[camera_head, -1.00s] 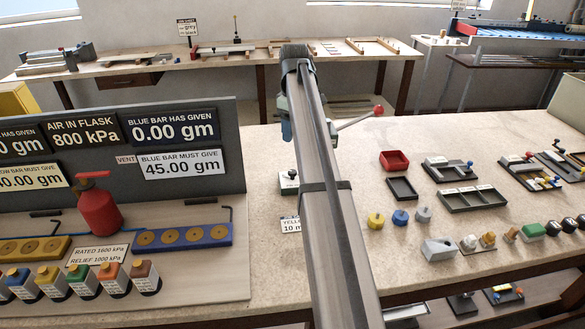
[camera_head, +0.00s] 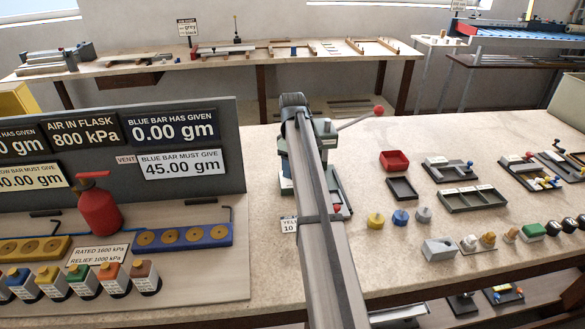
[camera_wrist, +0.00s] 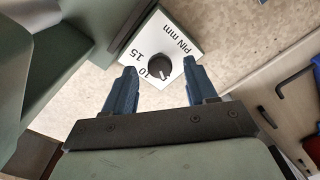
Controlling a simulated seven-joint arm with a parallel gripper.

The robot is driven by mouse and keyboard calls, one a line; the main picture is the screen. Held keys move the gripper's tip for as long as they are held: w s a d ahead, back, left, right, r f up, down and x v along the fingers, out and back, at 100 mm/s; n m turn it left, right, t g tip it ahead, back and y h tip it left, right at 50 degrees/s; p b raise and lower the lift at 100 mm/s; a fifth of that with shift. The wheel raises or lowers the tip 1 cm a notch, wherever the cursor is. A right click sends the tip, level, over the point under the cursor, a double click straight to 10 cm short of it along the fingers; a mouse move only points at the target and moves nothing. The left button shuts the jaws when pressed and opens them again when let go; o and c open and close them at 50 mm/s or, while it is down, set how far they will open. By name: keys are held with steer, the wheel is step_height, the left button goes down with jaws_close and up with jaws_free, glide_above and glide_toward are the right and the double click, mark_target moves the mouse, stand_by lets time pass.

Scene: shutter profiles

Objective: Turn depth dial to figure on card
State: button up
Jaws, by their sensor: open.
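The depth dial (camera_wrist: 160,68) is a black round knob on a white plate (camera_wrist: 178,40) in the wrist view. The plate reads "PIN mm", with 15 and 10 visible beside the knob; other figures are hidden, and I cannot tell the exact pointer setting. My gripper (camera_wrist: 160,66) is open, its two blue fingers on either side of the knob with a gap to each. The green press (camera_head: 325,135) stands behind my arm.
The press has a lever with a red ball (camera_head: 378,110) reaching right. A grey panel board with a red flask (camera_head: 98,208) and blue bar (camera_head: 185,236) stands left. A red tray (camera_head: 394,160), dark trays and coloured knobs lie right.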

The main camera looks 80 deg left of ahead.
steer(key=shift+f, duration=0.6)
steer(key=shift+c, duration=0.2)
steer(key=c, duration=1)
steer(key=shift+m, duration=0.4)
steer(key=m, duration=0.5)
steer(key=shift+m, duration=0.3)
steer(key=m, duration=0.5)
steer(key=shift+m, duration=0.4)
